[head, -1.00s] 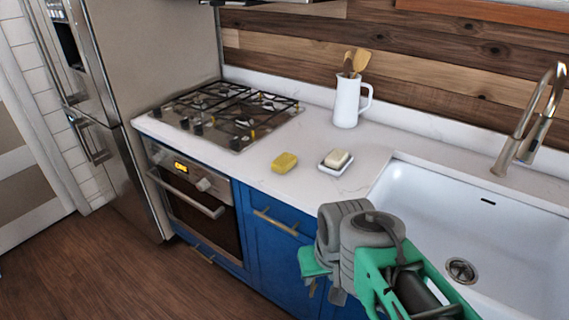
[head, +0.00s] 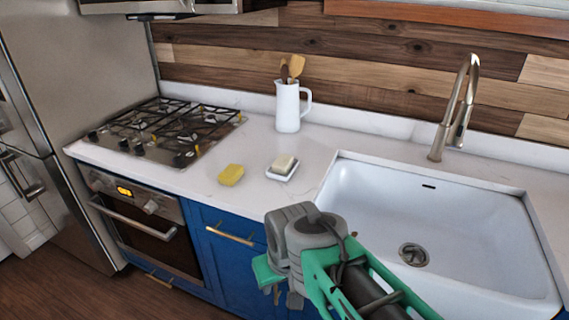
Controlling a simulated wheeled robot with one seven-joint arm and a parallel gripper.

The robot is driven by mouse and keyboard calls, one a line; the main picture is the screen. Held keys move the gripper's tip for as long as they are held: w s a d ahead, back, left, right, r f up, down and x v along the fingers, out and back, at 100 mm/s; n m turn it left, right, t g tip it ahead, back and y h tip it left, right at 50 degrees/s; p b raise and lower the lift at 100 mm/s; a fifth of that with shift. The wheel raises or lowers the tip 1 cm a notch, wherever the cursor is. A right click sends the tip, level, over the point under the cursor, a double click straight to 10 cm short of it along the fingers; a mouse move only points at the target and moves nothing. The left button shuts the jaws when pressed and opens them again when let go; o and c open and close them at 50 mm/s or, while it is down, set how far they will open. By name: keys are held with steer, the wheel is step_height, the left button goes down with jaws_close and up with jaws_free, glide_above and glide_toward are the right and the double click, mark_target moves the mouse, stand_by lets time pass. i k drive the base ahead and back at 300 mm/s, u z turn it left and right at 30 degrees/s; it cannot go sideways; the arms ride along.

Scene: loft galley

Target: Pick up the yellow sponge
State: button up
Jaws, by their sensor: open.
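The yellow sponge (head: 231,175) lies flat on the white counter, between the cooktop and a small soap dish. It is near the counter's front edge, with nothing touching it. My gripper (head: 285,297) hangs at the lower middle of the head view, in front of the blue cabinets, to the right of the sponge and lower in the picture. It is open, apart from the sponge, and I see nothing held. My grey and green arm partly hides the gripper.
A white soap dish (head: 281,174) with a pale soap bar (head: 284,164) sits just right of the sponge. A white pitcher (head: 288,108) with wooden utensils stands behind. The gas cooktop (head: 165,131) is left; the sink (head: 450,215) and tall faucet (head: 460,110) are right.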

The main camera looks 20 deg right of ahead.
mark_target(233, 172)
steer(key=z, duration=0.05)
steer(key=k, duration=0.55)
steer(key=u, duration=0.8)
steer(key=i, duration=1.9)
steer(key=z, duration=0.5)
